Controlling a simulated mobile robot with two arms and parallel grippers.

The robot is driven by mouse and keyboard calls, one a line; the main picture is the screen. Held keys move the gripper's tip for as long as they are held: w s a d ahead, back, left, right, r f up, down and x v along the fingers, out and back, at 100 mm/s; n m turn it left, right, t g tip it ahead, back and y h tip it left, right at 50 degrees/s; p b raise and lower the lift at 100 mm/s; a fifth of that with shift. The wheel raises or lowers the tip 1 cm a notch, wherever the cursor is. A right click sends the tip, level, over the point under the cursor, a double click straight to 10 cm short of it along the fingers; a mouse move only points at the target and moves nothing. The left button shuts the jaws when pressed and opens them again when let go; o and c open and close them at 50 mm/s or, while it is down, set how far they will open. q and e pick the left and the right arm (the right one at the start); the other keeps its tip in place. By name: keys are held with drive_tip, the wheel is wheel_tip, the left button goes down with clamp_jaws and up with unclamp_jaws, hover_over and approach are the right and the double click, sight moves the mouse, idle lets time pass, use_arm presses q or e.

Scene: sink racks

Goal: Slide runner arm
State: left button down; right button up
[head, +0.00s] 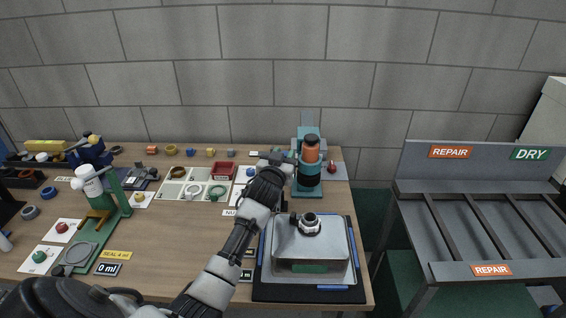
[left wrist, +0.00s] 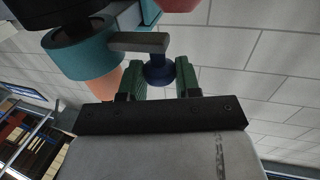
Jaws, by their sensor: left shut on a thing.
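A teal stand (head: 307,191) is at the back right of the wooden table and holds an orange and black cylinder (head: 310,150). In the left wrist view, a short grey bar (left wrist: 138,42) beside the teal collar (left wrist: 78,52) ends over a dark blue knob (left wrist: 160,72); this looks like the runner arm. My left gripper (head: 283,159) reaches the stand's left side. Its green fingers (left wrist: 160,82) are shut on the blue knob, one on each side. In the head view the knob is hidden by the gripper. My right gripper is not in view.
A clear-sided box with a metal top (head: 308,243) stands on a black mat right of my left arm. A green stand (head: 112,218) is farther left. A grey slatted rack (head: 480,205) stands right, beyond a gap.

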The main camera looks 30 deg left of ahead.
use_arm(q)
drive_tip(key=shift+a+r, duration=0.1)
drive_tip(key=shift+r, duration=0.05)
drive_tip(key=c, duration=1.1)
unclamp_jaws()
drive_tip(key=shift+c, duration=0.2)
drive_tip(key=shift+o, duration=0.4)
drive_tip(key=shift+w+f, duration=0.2)
drive_tip(key=shift+w, duration=0.05)
drive_tip(key=b+v, duration=0.2)
drive_tip(key=v, duration=0.8)
drive_tip(key=shift+s, duration=0.4)
